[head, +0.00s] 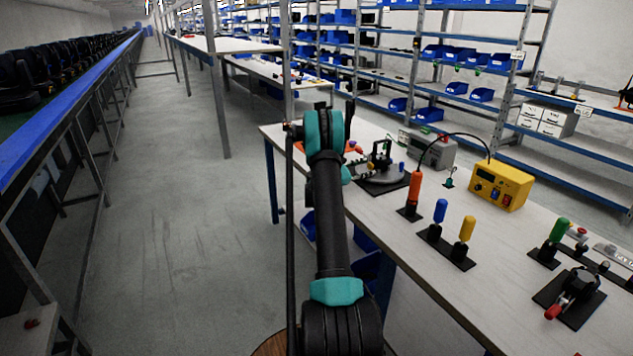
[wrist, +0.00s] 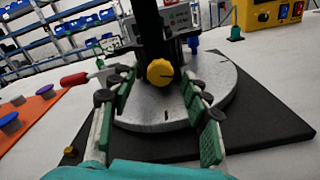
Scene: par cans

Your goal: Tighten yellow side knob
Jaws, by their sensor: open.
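The yellow side knob (wrist: 160,72) faces me in the wrist view, low on a black upright post (wrist: 149,25). The post stands on a round grey metal disc (wrist: 215,85) on a black base plate (wrist: 262,120). My gripper (wrist: 155,97) is open, with green-padded fingers to the left and right of the knob; I see no contact with it. In the head view, the fixture with its round disc (head: 384,178) sits on the table beyond my arm. My gripper is not clear there, behind my arm.
In the wrist view, an orange mat (wrist: 30,118) with blue-topped knobs lies left, near a red handle (wrist: 73,81). In the head view, an orange-handled tool (head: 414,190), blue and yellow handles (head: 466,229) and a yellow box (head: 500,186) stand right on the table (head: 440,280).

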